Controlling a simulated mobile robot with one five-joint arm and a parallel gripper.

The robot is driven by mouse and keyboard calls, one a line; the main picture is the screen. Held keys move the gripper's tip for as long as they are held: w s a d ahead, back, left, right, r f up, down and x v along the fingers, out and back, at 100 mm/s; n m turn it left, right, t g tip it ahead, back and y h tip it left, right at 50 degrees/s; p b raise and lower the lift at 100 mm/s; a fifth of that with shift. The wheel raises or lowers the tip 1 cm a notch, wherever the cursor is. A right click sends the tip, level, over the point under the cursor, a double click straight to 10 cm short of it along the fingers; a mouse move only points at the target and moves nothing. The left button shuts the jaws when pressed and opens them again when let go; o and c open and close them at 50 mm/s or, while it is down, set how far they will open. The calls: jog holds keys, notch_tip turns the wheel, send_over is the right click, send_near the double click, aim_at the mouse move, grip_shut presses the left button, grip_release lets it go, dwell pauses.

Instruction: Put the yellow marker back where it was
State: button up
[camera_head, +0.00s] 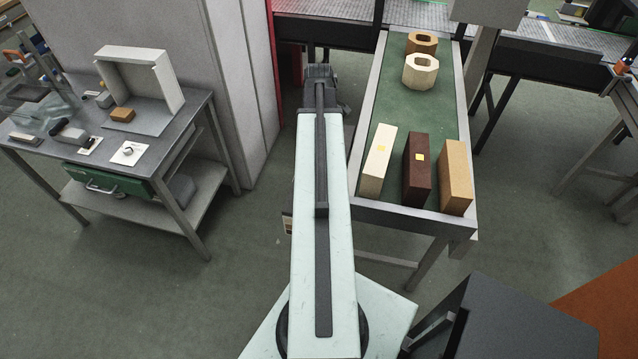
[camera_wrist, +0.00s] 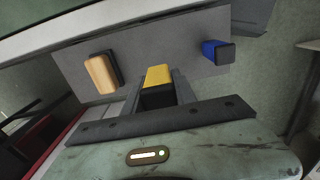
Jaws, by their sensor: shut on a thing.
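In the wrist view my gripper (camera_wrist: 160,88) is shut on the yellow marker (camera_wrist: 158,74). The marker is a short yellow piece between the two dark fingers, in front of a grey panel (camera_wrist: 190,50). I cannot tell whether it touches the panel. On the panel, a tan-orange piece with a dark side (camera_wrist: 100,74) is to the left of my gripper, and a blue piece with a dark end (camera_wrist: 217,51) is to the right. In the head view my arm points away from the camera; the marker is hidden there and the fingers cannot be made out.
To the right of my arm, a green-topped conveyor (camera_head: 435,105) carries several upright blocks (camera_head: 417,170) and two ring-shaped pieces (camera_head: 420,72). A metal workbench (camera_head: 175,140) with an open white box (camera_head: 160,62) stands left. A tall grey cabinet (camera_head: 205,60) is close left of my arm.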

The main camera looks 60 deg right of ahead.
jog(key=shift+f, duration=0.45)
notch_tip(320, 180, down, 10)
jog(key=b, duration=0.9)
jog(key=shift+b, duration=0.4)
jog(key=shift+r, duration=0.2)
jog(key=shift+f, duration=0.15)
jog(key=o, duration=1)
notch_tip(320, 180, up, 13)
jog(key=p, duration=1.2)
jog(key=shift+f+p, duration=0.2)
jog(key=shift+p, duration=0.15)
jog(key=shift+f, duration=0.1)
